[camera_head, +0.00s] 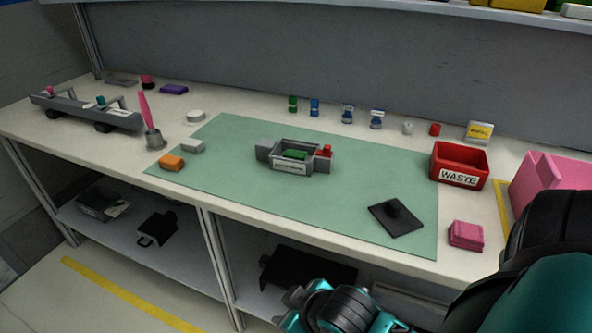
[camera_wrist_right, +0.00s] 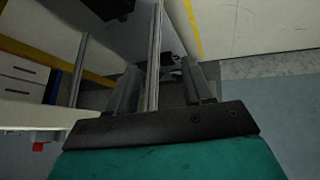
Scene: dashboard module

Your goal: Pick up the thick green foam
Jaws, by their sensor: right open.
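A green block (camera_head: 294,154), which looks like the green foam, sits inside an open grey module housing (camera_head: 276,167) near the middle of the green mat. The housing's walls hide its lower part, so I cannot tell its thickness. My right gripper (camera_wrist_right: 160,88) is open, with its two dark fingers apart and no held object visible between them. It is away from the green block, which does not show in the right wrist view. My left gripper is not in view.
A red WASTE bin (camera_head: 459,179) and a pink block (camera_head: 466,235) stand right of the green mat (camera_head: 330,213). Orange (camera_head: 171,162) and grey (camera_head: 193,146) blocks lie left. Small bottles line the back.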

